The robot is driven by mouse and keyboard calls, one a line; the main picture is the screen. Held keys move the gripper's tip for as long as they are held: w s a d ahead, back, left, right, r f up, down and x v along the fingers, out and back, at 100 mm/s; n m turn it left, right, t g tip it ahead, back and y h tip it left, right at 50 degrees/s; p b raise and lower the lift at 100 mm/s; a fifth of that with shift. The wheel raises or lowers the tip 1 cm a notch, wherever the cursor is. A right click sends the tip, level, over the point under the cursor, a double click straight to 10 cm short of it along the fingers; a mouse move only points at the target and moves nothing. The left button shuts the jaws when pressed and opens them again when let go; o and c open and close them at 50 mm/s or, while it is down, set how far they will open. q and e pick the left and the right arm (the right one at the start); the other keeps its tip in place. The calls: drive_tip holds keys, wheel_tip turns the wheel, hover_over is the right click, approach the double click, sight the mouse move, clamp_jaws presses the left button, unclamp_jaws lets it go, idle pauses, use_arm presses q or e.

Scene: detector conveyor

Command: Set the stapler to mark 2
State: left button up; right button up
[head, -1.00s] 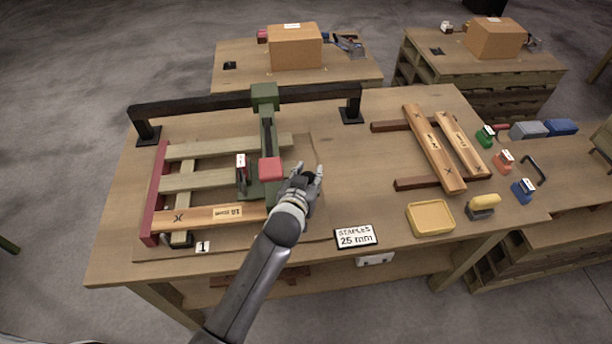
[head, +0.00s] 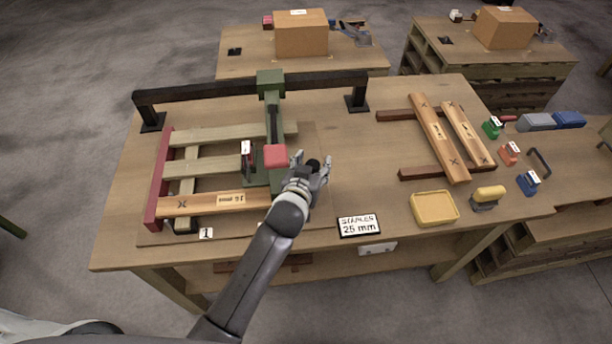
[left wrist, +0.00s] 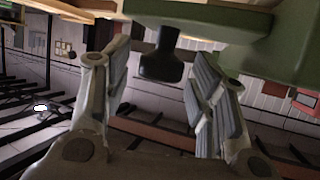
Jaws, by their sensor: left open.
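The green stapler (head: 272,120) hangs on a dark overhead rail (head: 200,93), its arm reaching forward over a pallet of wooden slats. A red block (head: 276,157) sits at its front end. A tag reading 1 (head: 206,233) lies at the pallet's front; a white upright tag (head: 246,148) beside the stapler is too small to read. No mark reading 2 can be made out. My left gripper (head: 311,172) is open just right of the red block. A dark knob (left wrist: 161,62) shows between and beyond its spread fingers in the left wrist view. Contact cannot be told.
Two loose boards (head: 438,135) lie on dark bars at the right. A yellow tray (head: 434,209), a yellow-handled tool (head: 487,197) and a "STAPLES 25 mm" sign (head: 359,226) stand near the front edge. Small coloured items line the right side. Bare tabletop lies between pallet and boards.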

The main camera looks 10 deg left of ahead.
use_arm(q)
drive_tip(key=v, duration=1.1)
drive_tip(key=s+a+f+g, duration=0.2)
drive_tip(key=s+a+g, duration=0.15)
drive_tip(key=s, duration=0.35)
drive_tip(key=s+a+f+g+y, duration=0.1)
drive_tip(key=s+a+f+g, duration=0.2)
drive_tip(key=s+a, duration=0.3)
drive_tip(key=s+a+f+g, duration=0.2)
drive_tip(key=s+a+g, duration=0.1)
drive_tip(key=s, duration=0.5)
wheel_tip(320, 180, down, 29)
drive_tip(key=s+m+g+b, duration=0.1)
drive_tip(key=s+g+b, duration=0.1)
drive_tip(key=s+a+f+b, duration=0.2)
drive_tip(key=s+a+f, duration=0.1)
drive_tip(key=s+f, duration=1.3)
drive_tip(key=shift+s+f+g, duration=0.4)
drive_tip(key=shift+f+g, duration=0.05)
drive_tip(key=shift+f, duration=0.3)
